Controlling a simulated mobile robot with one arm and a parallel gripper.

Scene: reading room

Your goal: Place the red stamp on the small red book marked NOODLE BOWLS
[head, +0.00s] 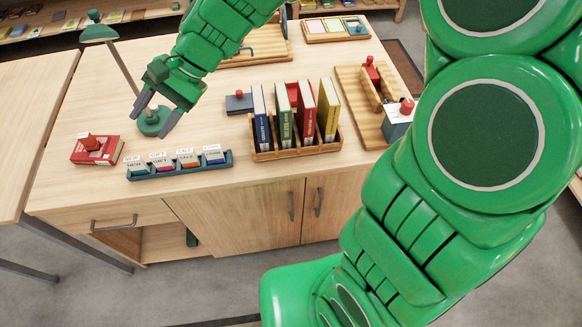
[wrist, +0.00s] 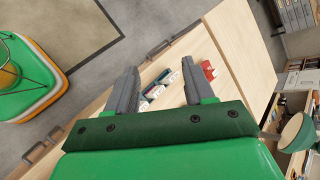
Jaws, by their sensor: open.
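A small red book (head: 108,156) lies flat on the left part of the wooden desk; its lettering is too small to read. A red stamp (head: 91,142) with a rounded knob stands on top of it. The red book and stamp also show as a small red shape in the wrist view (wrist: 208,70), beyond the right finger. My gripper (head: 157,115) is open and empty, above the desk to the right of the book and apart from it. Its two spread fingers also show in the wrist view (wrist: 158,70).
A teal card rack (head: 182,171) stands right of the book. A lamp (head: 151,122) stands behind my gripper. A wooden book rack (head: 297,150) holds several upright books. A dark block (head: 238,103) lies beside it. A wooden tray (head: 352,95) and a grey box with red knob (head: 398,124) are at right.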

